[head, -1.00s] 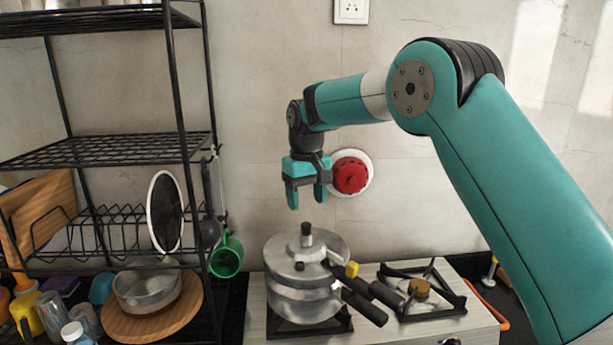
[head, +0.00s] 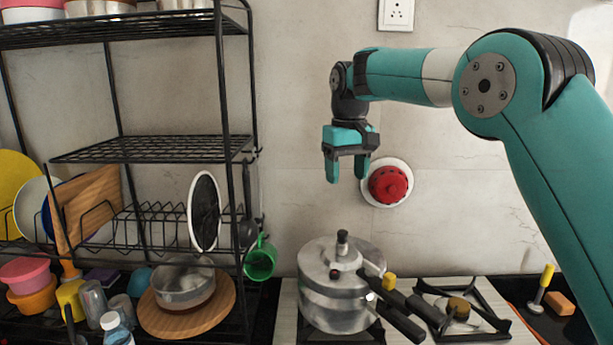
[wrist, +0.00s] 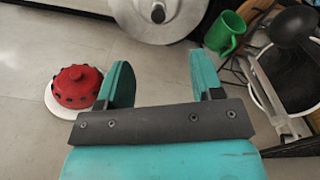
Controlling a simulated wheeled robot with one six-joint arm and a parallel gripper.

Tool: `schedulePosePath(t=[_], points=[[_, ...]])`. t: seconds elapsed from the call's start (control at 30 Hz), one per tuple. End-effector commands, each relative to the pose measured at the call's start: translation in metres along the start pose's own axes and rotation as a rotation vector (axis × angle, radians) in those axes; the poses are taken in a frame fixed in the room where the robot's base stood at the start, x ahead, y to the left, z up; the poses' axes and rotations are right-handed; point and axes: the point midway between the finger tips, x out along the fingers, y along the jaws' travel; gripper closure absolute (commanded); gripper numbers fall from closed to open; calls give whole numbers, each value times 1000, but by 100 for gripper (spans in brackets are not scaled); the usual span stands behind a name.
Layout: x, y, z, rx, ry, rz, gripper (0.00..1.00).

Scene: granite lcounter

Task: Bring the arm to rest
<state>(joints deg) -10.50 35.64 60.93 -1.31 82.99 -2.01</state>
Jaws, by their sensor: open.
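My gripper (head: 347,170) hangs from my teal arm in the head view, fingers pointing down. It is open, with nothing between its fingers. It is in the air above the silver pressure cooker (head: 340,285), apart from it, and left of a red round object on a white disc (head: 388,184) by the wall. In the wrist view my gripper (wrist: 160,85) shows two spread teal fingers with an empty gap. The pressure cooker lid (wrist: 158,20) lies beyond the fingertips, and the red object (wrist: 76,87) is to their left.
A black wire rack (head: 150,150) with dishes stands at the left. A green mug (head: 260,260) is at its right edge; it also shows in the wrist view (wrist: 224,33). A gas stove (head: 470,315) is at the lower right. The wall right of the red object is bare.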

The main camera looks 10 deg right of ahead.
Motion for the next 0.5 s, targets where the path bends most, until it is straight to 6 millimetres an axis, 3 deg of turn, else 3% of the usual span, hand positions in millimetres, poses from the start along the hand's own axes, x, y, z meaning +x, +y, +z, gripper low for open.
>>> schedulePosePath(t=[0.27,0.5], points=[[24,-38,87,-153,51,-49,39],[66,-79,195,-276,99,-150,39]])
